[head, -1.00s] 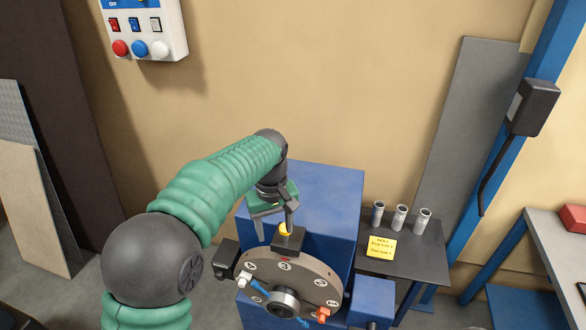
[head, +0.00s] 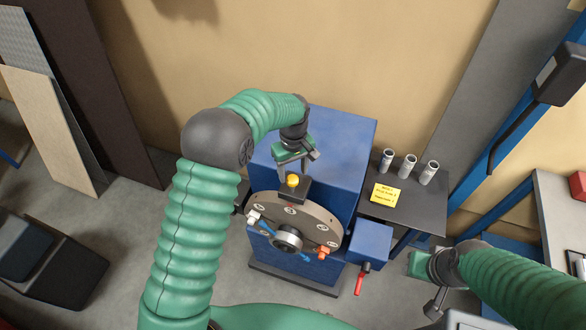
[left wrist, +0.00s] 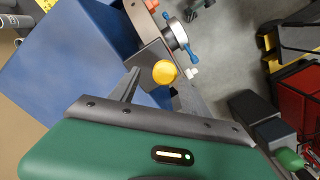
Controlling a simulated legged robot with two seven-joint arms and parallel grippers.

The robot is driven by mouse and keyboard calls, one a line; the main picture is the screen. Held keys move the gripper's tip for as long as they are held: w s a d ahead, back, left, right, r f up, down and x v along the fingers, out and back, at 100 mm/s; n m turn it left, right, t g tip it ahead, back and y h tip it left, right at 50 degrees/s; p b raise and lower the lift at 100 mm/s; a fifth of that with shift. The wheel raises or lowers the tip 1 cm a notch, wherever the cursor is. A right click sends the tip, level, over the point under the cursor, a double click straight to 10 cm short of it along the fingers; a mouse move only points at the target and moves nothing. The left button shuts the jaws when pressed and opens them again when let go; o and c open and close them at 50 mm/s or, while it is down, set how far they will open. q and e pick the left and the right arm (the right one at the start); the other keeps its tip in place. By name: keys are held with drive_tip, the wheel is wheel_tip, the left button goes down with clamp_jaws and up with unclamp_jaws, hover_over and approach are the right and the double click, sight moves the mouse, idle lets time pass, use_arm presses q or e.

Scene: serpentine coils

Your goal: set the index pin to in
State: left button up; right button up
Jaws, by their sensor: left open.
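The index pin has a yellow round knob (head: 292,180) on a black block (head: 296,191) at the top of a round grey index plate (head: 322,218) on a blue machine. In the left wrist view the knob (left wrist: 165,72) shows beyond the fingers, between their tips. My left gripper (head: 294,170) is open just above and behind the knob. I cannot tell whether a finger touches it. My right gripper (head: 434,304) is low at the right, away from the machine; its jaws do not show clearly.
The plate carries a central hub (head: 287,238) with blue handles, a white knob (head: 254,216) and an orange piece (head: 323,252). A red-handled lever (head: 359,284) hangs from a blue box at right. A side table (head: 415,217) bears several grey cylinders and a yellow note (head: 386,193).

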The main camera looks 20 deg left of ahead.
use_arm(q)
drive_tip(key=shift+f, duration=0.5)
drive_tip(key=shift+s+d+f, duration=0.15)
drive_tip(key=shift+s+f, duration=0.05)
drive_tip(key=shift+f, duration=0.05)
drive_tip(key=shift+s, duration=0.2)
drive_tip(key=shift+s+r, duration=0.1)
drive_tip(key=shift+s, duration=0.2)
drive_tip(key=shift+c, duration=0.9)
drive_tip(key=shift+w+a+f, duration=0.2)
drive_tip(key=shift+w+a, duration=0.05)
drive_tip(key=shift+w, duration=0.05)
drive_tip(key=c, duration=0.5)
drive_tip(key=shift+w, duration=0.1)
drive_tip(key=shift+c, duration=1.2)
drive_tip(key=shift+d, duration=0.1)
clamp_jaws()
use_arm(e)
drive_tip(key=shift+s+r, duration=0.4)
drive_tip(key=shift+r, duration=0.2)
